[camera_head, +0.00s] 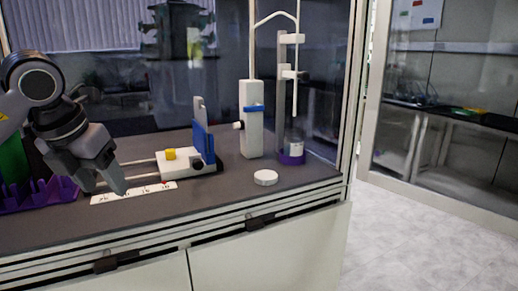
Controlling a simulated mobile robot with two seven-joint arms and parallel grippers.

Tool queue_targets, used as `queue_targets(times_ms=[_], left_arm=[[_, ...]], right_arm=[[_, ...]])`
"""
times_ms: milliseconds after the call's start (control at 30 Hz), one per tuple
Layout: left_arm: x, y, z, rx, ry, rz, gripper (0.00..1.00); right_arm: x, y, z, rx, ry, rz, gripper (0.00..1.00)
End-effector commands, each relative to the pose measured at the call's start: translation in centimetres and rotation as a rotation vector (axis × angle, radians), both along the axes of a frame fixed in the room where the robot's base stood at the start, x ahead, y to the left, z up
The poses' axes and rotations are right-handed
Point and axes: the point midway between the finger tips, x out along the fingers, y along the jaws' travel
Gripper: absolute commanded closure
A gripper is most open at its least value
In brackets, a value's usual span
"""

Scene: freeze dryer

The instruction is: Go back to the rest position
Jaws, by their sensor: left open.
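My left gripper (106,189) comes in from the left and hangs over the dark bench top (240,198). Its fingers point down and to the right, near the left end of a white strip (134,192) with small marks. It is open, and I see nothing held in it. My right gripper is not in view.
Left of my gripper is a purple rack (38,195). Right of it is a white and blue device (187,162) with a yellow knob. A white valve stand (251,120), a purple-based holder (291,158) and a white round lid (265,177) stand further right.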

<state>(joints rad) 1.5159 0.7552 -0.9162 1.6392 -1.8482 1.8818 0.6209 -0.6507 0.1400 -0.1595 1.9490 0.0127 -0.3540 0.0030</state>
Motion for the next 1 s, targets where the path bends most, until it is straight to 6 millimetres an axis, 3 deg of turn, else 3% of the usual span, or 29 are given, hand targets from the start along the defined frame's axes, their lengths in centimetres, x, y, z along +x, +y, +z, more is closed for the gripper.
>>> queue_targets(times_ms=[300,433,600,800,1000], left_arm=[[-2.1,-11.0,-7.4,-0.403,0.136,-0.311,0.41],[-4.3,-15.9,-9.3,-0.661,0.198,-0.407,0.41],[-7.0,-20.9,-9.8,-1.042,0.265,-0.44,0.41],[-8.4,-23.5,-9.0,-1.493,0.317,-0.324,0.41],[-7.5,-22.6,-9.4,-1.896,0.336,-0.03,0.41]], right_arm=[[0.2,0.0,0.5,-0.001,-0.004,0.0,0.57],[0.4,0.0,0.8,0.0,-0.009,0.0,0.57],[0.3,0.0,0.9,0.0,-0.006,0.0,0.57],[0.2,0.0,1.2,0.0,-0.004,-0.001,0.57],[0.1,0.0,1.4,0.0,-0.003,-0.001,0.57]])
